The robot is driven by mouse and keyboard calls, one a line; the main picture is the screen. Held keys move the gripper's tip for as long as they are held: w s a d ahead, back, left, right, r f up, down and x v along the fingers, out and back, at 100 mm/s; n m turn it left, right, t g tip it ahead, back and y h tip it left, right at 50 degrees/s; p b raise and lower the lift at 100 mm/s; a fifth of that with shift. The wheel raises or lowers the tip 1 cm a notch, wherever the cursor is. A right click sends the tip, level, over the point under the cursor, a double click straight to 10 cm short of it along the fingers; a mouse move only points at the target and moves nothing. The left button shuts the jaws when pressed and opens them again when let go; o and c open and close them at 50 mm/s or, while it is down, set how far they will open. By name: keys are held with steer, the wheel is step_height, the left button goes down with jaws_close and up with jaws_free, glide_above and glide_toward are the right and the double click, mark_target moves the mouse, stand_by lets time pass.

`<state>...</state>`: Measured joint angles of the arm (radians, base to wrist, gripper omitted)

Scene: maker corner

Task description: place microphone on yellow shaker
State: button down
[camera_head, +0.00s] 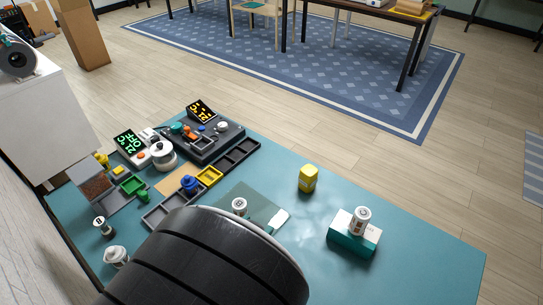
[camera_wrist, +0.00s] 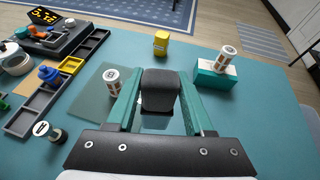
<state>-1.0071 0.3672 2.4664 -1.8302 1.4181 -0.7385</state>
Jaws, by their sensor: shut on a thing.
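The yellow shaker (camera_head: 308,178) stands upright on the teal table, right of centre in the head view. It also shows in the wrist view (camera_wrist: 161,43), beyond my gripper and apart from it. My gripper (camera_wrist: 160,94) has two green fingers shut on a dark grey, rounded block, which I take to be the microphone (camera_wrist: 160,82). Its far side and underside are hidden. In the head view my dark arm covers the held thing.
A white labelled cylinder (camera_wrist: 112,81) stands left of my gripper. Another (camera_head: 360,220) stands on a teal and white box (camera_head: 353,238) at right. Dark trays (camera_head: 236,158) and a console (camera_head: 207,143) fill the left. The table around the shaker is clear.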

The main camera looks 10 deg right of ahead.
steer(key=w+d+r+m+g+h, duration=0.35)
steer(key=w+d, duration=0.45)
steer(key=w, duration=0.4)
steer(key=w+d+r+m+g+h, duration=0.1)
steer(key=w+d+r+m, duration=0.15)
steer(key=d, duration=0.65)
steer(key=w+d+r+m+g+h, duration=0.1)
steer(key=w+d+r, duration=0.25)
steer(key=d, duration=0.65)
steer(key=w+a+f, duration=0.8)
steer(key=a+f, duration=0.1)
steer(key=f, duration=0.2)
steer(key=shift+f+g, duration=0.1)
steer(key=shift+g, duration=0.15)
steer(key=shift+c, duration=1.4)
jaws_free()
steer(key=shift+f, duration=0.1)
